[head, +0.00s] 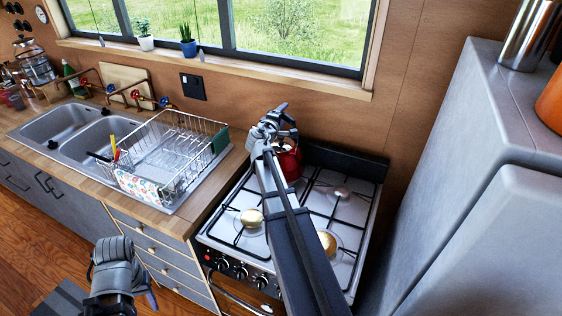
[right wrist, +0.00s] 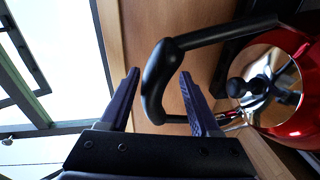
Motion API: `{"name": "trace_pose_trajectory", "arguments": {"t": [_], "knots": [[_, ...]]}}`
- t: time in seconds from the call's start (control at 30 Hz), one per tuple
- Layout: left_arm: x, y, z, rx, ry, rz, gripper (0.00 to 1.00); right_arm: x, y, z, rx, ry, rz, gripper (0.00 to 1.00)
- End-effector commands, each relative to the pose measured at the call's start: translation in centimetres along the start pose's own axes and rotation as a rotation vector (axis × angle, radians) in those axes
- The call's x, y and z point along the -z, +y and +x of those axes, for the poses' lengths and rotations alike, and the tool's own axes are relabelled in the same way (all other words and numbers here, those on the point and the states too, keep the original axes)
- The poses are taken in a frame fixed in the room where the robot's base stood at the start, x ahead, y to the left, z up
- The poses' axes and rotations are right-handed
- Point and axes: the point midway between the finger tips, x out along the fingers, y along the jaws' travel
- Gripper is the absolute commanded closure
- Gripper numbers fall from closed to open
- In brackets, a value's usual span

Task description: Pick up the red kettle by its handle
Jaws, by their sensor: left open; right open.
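The red kettle (head: 290,163) stands on the back of the stove, partly hidden behind my right arm in the head view. In the right wrist view, the kettle (right wrist: 300,115) shows its shiny lid with a black knob and its black handle (right wrist: 163,75). My right gripper (head: 279,121) is at the kettle's handle. In the right wrist view, the fingers of this gripper (right wrist: 161,100) are open, with the bent part of the handle in the gap between them. My left gripper (head: 120,283) is open and low at the bottom left, away from the kettle.
The stove (head: 345,225) has black grates and brass burners. A wire dish rack (head: 180,150) stands on the counter left of it, beside the double sink (head: 100,135). A grey fridge (head: 455,190) rises on the right. The wall and window (head: 290,35) are close behind.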

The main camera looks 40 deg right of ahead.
Motion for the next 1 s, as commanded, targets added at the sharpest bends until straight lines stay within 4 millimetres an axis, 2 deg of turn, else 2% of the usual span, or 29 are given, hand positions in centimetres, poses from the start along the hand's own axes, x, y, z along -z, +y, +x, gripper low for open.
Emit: {"name": "trace_pose_trajectory", "arguments": {"t": [0.03, 0.1, 0.3, 0.87, 1.0], "knots": [[0.01, 0.03, 0.27, 0.000, 0.000, 0.000, 0.50, 0.10, -0.11, 0.95, 0.000, -0.001, 0.001, 0.37], [0.02, 0.03, 0.30, 0.000, 0.000, 0.000, 0.50, 0.06, -0.07, 1.29, 0.000, -0.001, 0.000, 0.37], [0.01, 0.02, 0.24, 0.000, 0.000, 0.000, 0.50, 0.01, -0.03, 1.17, 0.000, 0.000, -0.001, 0.37], [0.01, 0.02, 0.24, 0.000, 0.000, 0.000, 0.50, 0.02, -0.04, 1.13, 0.000, 0.000, 0.000, 1.00], [0.01, 0.02, 0.24, 0.000, 0.000, 0.000, 0.50, 0.02, -0.05, 1.13, 0.001, 0.000, 0.000, 1.00]]}}
